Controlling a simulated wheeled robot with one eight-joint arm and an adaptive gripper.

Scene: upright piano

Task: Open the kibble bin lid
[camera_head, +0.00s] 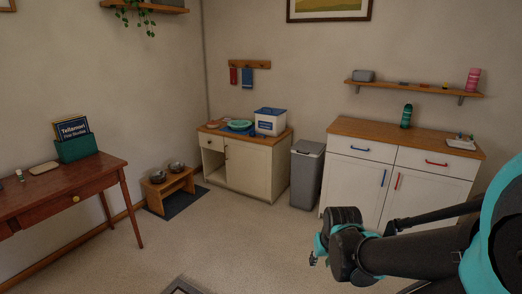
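A white bin with a blue lid and a blue label (270,121) stands on the wooden top of a cream cabinet (250,170) against the back wall; its lid looks closed. It appears to be the kibble bin, though the label is too small to read. A tall grey bin (307,175) with its lid down stands on the floor right of the cabinet. My gripper (314,261) is in the lower middle, in front of the cabinets and apart from both bins. Its fingers are small and partly hidden by my wrist, so their opening cannot be told.
A teal bowl (240,125) sits left of the white bin. Two metal bowls stand on a low wooden stand (170,188) over a dark mat. A white cabinet (400,180) is at right, a red-brown desk (60,191) at left. The middle floor is mostly clear.

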